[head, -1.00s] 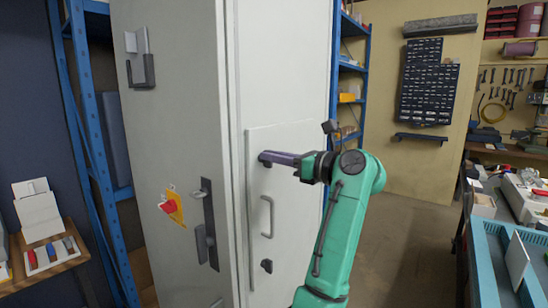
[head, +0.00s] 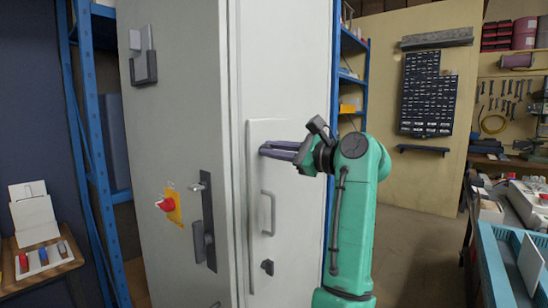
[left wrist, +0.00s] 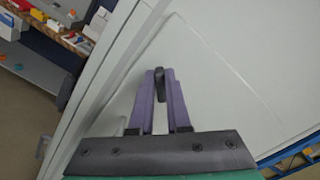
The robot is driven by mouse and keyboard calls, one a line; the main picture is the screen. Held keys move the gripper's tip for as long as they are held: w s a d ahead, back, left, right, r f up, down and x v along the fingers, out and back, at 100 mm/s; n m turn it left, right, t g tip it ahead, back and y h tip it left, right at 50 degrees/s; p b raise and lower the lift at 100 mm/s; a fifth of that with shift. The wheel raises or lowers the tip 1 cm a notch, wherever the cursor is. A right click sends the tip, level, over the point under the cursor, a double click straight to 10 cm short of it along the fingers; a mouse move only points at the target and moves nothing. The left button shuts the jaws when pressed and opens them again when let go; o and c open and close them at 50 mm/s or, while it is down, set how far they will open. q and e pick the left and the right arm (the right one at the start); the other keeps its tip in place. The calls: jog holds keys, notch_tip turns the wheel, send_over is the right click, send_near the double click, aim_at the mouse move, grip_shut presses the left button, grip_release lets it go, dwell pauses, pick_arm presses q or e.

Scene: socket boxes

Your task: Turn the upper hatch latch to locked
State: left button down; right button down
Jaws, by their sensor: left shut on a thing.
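The hatch (head: 285,215) is a pale grey panel on the side of the tall cabinet. It has a handle, a lower dark latch (head: 267,267) and an upper latch that my fingers mostly cover in the head view. In the left wrist view the upper latch (left wrist: 159,84) is a small dark knob between my purple fingertips. My left gripper (head: 264,150) is shut on it, and its fingers also show in the left wrist view (left wrist: 159,92). The latch's exact angle is hard to tell. My right gripper is not in view.
The hatch handle (head: 270,213) sits between the two latches. The cabinet's other face carries a red knob on a yellow plate (head: 171,206) and a dark lever handle (head: 207,222). A workbench with a blue tray (head: 490,262) stands at the right. Open floor lies behind my arm.

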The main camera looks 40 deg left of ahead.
pick_arm(q)
jog(key=shift+s+f+n+b, duration=0.15)
jog(key=shift+n+b, duration=0.3)
jog(key=shift+n, duration=1.1)
jog(key=shift+f+n+b, duration=0.15)
jog(key=shift+n+b, duration=0.3)
jog(key=shift+n, duration=1.05)
jog(key=shift+s+f+n+b, duration=0.15)
jog(key=shift+n+b, duration=0.3)
jog(key=shift+n, duration=1.1)
jog(key=shift+w, duration=0.1)
jog(key=c, duration=0.9)
grip_release()
